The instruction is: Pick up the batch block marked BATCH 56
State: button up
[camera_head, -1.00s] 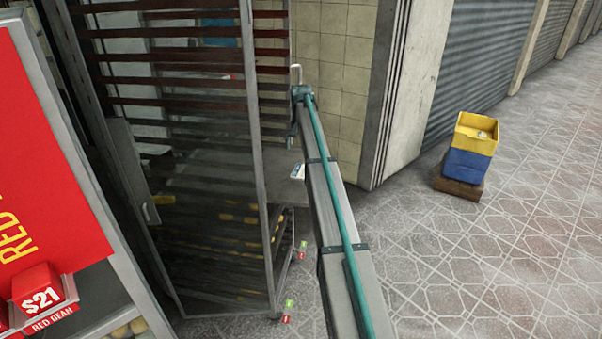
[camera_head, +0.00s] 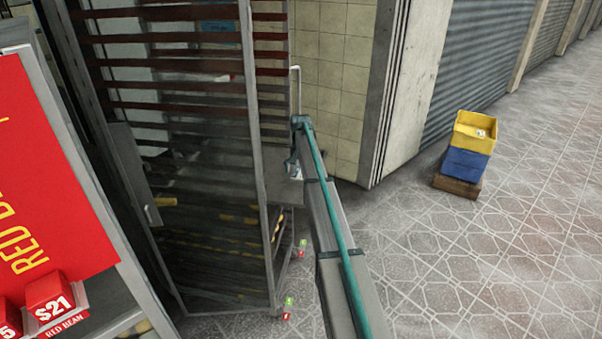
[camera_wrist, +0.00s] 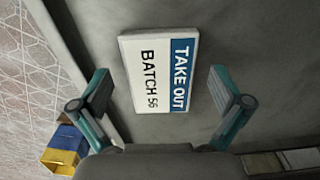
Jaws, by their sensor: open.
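The batch block (camera_wrist: 158,72) is a flat white block with a blue band. It reads "TAKE OUT" and "BATCH 56" and lies on a grey surface (camera_wrist: 240,40) in the wrist view. My gripper (camera_wrist: 162,92) is open, with one finger to the left of the block and one to the right. Both fingers look apart from the block, and nothing is between them but the view of it. In the head view, my arm's end (camera_head: 297,150) is beside the rack's right edge, and the block is mostly hidden there.
A tall slatted metal rack (camera_head: 190,150) stands left of my arm. A red sign (camera_head: 50,170) with price tags is at the far left. The floor between is clear.

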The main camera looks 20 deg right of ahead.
jog(key=c, duration=1.2)
jog(key=shift+r, duration=0.1)
